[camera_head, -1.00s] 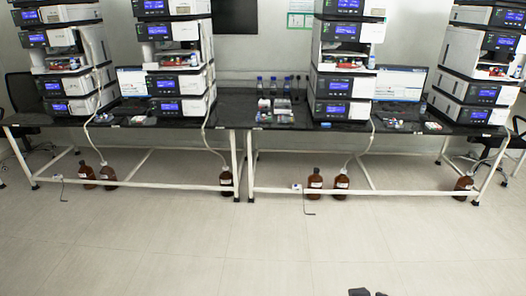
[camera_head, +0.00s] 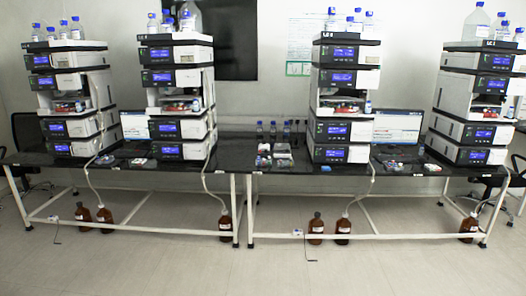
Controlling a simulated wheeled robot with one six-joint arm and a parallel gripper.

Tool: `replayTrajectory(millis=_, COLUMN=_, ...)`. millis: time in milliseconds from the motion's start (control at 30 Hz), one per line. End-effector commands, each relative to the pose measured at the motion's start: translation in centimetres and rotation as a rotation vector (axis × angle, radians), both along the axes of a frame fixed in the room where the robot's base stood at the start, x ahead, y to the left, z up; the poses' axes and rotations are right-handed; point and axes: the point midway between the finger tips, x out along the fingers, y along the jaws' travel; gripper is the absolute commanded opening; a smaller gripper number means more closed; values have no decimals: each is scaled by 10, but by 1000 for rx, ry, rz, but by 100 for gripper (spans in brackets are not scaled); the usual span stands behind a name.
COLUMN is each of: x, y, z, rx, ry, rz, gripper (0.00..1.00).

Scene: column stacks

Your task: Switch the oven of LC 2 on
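Several instrument stacks stand on black-topped benches. The far-right stack (camera_head: 470,100) has a top label that looks like LC 1. The stack to its left, right of the picture's centre (camera_head: 345,100), has a top label (camera_head: 340,35) that seems to read LC 2, though it is small. This stack has blue-lit displays on its upper modules (camera_head: 342,77) and lower modules (camera_head: 337,130), and an open bay with small items between them. I cannot tell which module is its oven, or read its buttons or displays. My gripper is not in view.
Black benches (camera_head: 300,160) with white legs run across the room. Brown bottles (camera_head: 316,228) with tubing stand on the floor beneath. Laptops (camera_head: 397,127) and small items lie between stacks. The pale floor (camera_head: 270,270) in front is clear.

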Motion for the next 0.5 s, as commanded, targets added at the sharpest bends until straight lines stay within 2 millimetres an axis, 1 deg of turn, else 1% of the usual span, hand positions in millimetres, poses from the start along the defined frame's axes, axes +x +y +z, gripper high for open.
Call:
replayTrajectory(millis=33, x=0, y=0, z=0, rx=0, ry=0, rz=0, gripper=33)
replayTrajectory(millis=67, x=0, y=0, z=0, rx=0, ry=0, rz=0, gripper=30)
replayTrajectory(millis=433, x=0, y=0, z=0, rx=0, ry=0, rz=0, gripper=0)
replayTrajectory(millis=500, x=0, y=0, z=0, rx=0, ry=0, rz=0, gripper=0)
